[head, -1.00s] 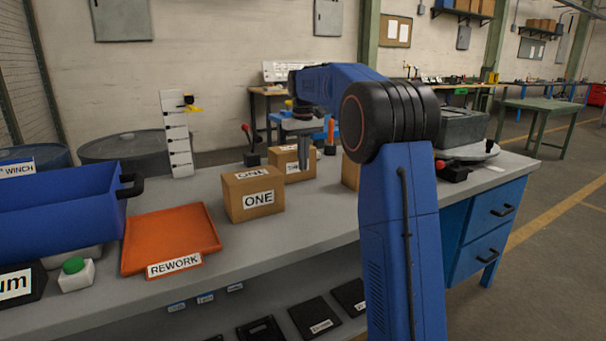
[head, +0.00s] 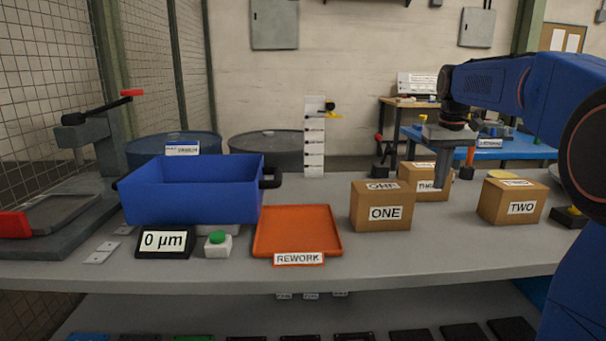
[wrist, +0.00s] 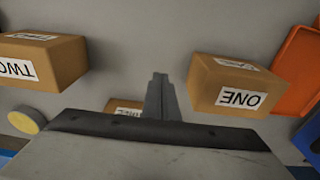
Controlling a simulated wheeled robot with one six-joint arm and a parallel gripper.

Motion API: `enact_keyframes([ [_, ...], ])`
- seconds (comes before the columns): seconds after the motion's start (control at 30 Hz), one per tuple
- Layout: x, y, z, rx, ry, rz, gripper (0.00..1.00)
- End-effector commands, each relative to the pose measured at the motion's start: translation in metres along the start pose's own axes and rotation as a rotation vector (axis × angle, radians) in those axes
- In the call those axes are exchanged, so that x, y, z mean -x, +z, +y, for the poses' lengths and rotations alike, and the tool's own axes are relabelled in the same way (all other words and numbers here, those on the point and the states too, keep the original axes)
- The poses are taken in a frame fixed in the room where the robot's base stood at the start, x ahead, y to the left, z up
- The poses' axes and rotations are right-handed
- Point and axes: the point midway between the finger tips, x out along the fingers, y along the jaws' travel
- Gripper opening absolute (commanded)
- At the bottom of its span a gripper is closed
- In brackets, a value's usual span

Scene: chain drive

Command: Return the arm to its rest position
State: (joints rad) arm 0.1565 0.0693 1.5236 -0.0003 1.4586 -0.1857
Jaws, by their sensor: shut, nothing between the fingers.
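My arm (head: 490,80) reaches in from the right edge of the head view. My gripper (head: 441,165) hangs pointing down above the bench, between the box marked ONE (head: 382,212) and the box marked TWO (head: 512,203). A third box (head: 415,172), its label partly hidden, stands behind it. In the wrist view the fingers (wrist: 159,82) are together with nothing between them. The ONE box (wrist: 233,85) is to their right and the TWO box (wrist: 45,62) to their left; neither is touched.
An orange REWORK tray (head: 265,248), a blue bin (head: 190,195), a display reading 0 µm (head: 165,243) and a green button (head: 217,239) are on the left of the bench (head: 420,253). A stepped white stand (head: 314,150) is behind. The bench front is clear near the boxes.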

Motion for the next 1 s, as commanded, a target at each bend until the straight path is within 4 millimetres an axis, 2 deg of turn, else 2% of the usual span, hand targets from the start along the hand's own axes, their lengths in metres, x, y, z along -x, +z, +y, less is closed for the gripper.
enact_keyframes([
  [0.03,0.003,0.017,-0.007,0.001,0.002,0.013,0.0],
  [0.23,0.001,0.075,-0.03,-0.004,0.007,0.063,0.0],
  [0.47,-0.013,0.144,-0.054,-0.009,0.01,0.119,0.0],
  [0.77,-0.048,0.235,-0.079,-0.015,0.008,0.194,0.0],
  [1.0,-0.09,0.304,-0.094,-0.02,0.003,0.254,0.0],
])
